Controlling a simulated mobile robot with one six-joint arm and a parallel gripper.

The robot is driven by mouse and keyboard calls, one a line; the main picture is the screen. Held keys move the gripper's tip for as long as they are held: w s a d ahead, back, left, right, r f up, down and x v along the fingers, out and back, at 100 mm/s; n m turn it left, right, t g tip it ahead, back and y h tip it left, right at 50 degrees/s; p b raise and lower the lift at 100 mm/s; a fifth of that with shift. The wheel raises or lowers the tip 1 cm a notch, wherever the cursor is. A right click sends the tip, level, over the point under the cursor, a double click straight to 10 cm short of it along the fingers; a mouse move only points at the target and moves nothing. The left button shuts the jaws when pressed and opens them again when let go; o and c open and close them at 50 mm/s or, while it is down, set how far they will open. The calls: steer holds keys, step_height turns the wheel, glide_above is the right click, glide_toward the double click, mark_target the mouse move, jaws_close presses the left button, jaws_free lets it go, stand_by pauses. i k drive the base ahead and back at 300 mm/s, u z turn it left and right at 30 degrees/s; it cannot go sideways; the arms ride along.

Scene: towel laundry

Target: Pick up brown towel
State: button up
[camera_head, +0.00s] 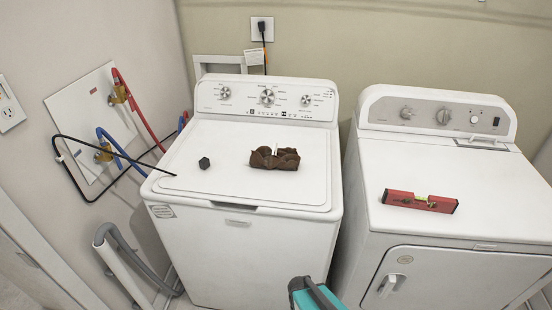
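The brown towel (275,159) lies crumpled in a small heap on the lid of the left white washer (240,192), right of the lid's middle. A small pale strip stands up at its back edge; I cannot tell what it is. My gripper's fingers do not show. A teal and dark part, which seems to be of my arm, enters at the bottom edge in front of the washer, well apart from the towel. Nothing touches the towel from above.
A red level (419,201) lies on the right machine (455,190). The washer's control panel (266,99) rises behind the towel. Hoses (120,150) hang at the left wall. The lid's front is clear.

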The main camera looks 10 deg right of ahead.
mark_target(288, 158)
steer(key=u, duration=1.3)
steer(key=k, duration=0.8)
